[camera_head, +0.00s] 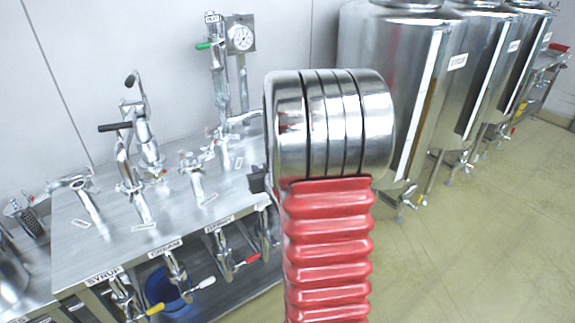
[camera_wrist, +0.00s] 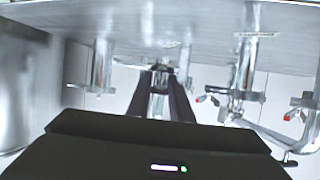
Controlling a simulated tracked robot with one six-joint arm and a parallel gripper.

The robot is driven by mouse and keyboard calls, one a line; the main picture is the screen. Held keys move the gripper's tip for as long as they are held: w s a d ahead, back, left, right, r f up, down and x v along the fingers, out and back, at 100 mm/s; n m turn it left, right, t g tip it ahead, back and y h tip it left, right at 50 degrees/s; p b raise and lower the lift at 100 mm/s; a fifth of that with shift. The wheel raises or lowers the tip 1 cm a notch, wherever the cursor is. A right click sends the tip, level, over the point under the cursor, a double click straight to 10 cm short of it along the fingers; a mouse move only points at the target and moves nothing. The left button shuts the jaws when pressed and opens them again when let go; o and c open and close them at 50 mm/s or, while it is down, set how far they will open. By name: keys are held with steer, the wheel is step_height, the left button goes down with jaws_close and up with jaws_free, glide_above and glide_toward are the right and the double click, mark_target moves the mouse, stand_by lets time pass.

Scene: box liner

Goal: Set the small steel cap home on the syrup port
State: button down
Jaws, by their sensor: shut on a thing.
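In the wrist view my gripper (camera_wrist: 160,72) shows as two dark fingers, close together at their tips. It is shut on a small bright thing, taken as the steel cap; its outline blends with the steel pipework behind. In the head view my own red-sleeved arm stands in front, and the fingers and cap cannot be made out. A SYRUP label (camera_head: 102,277) is on the bench's front edge at lower left, above a valve with a yellow handle (camera_head: 154,309). Which fitting is the syrup port is not clear, and no contact with the cap shows.
The steel bench (camera_head: 120,240) carries several upright pipe fittings and a pressure gauge (camera_head: 241,38). CREAM and BERRY labels are also on its edge. A blue bucket (camera_head: 168,290) is beneath. Large steel tanks (camera_head: 420,75) stand at right; the floor (camera_head: 480,230) before them is clear.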

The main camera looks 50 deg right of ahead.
steer(key=w+a+n+y, duration=0.2)
steer(key=w+a+y, duration=0.1)
steer(key=a, duration=1.5)
steer(key=w+a+n+t+y, duration=0.1)
steer(key=w+a+n+y, duration=0.2)
steer(key=a, duration=1.5)
steer(key=w, duration=0.2)
steer(key=shift+w+a+f, duration=0.25)
steer(key=shift+w+a, duration=0.1)
steer(key=shift+w, duration=0.05)
steer(key=shift+s, duration=0.1)
